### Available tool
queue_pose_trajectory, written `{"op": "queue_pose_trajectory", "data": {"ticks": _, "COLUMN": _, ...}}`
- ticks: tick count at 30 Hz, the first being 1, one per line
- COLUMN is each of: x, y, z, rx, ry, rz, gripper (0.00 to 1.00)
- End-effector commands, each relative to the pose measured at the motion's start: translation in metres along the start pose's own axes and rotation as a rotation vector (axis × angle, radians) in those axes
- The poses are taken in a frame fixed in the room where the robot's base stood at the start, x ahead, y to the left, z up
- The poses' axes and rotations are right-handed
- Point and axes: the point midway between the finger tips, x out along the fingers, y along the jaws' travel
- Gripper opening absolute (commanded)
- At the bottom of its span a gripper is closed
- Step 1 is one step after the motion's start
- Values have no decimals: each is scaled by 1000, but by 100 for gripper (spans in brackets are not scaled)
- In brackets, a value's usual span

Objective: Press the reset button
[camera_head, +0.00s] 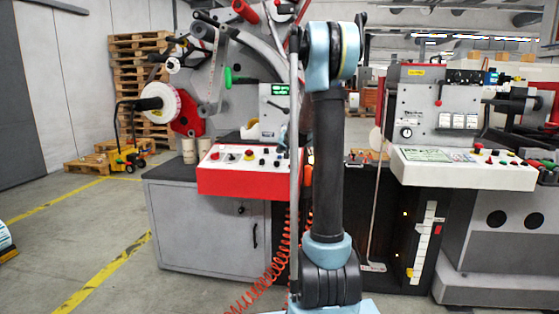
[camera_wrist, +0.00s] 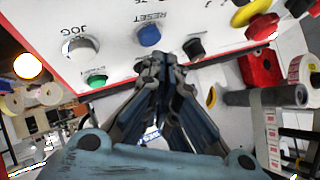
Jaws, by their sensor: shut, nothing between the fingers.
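In the wrist view, a blue button (camera_wrist: 149,36) sits on a white panel beside the label RESET. My gripper (camera_wrist: 162,64) is shut and empty. Its fingertips appear just below the blue button in the picture, with a small gap of panel between them. I cannot tell how far the tips are from the panel's surface. In the head view, the red-edged control panel (camera_head: 236,184) stands on the left machine. My own arm covers its right end there, and the blue button is too small to make out.
A red block (camera_wrist: 261,70) lies further right. A second machine's white panel (camera_head: 465,171) stands at right.

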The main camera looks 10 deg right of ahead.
Motion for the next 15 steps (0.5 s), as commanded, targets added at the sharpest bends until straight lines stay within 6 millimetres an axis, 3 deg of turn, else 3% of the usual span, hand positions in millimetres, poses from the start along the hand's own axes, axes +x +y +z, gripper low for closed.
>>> {"op": "queue_pose_trajectory", "data": {"ticks": 15, "x": -18, "y": -13, "z": -13, "rx": 0, "ry": 0, "rz": 0, "gripper": 0}}
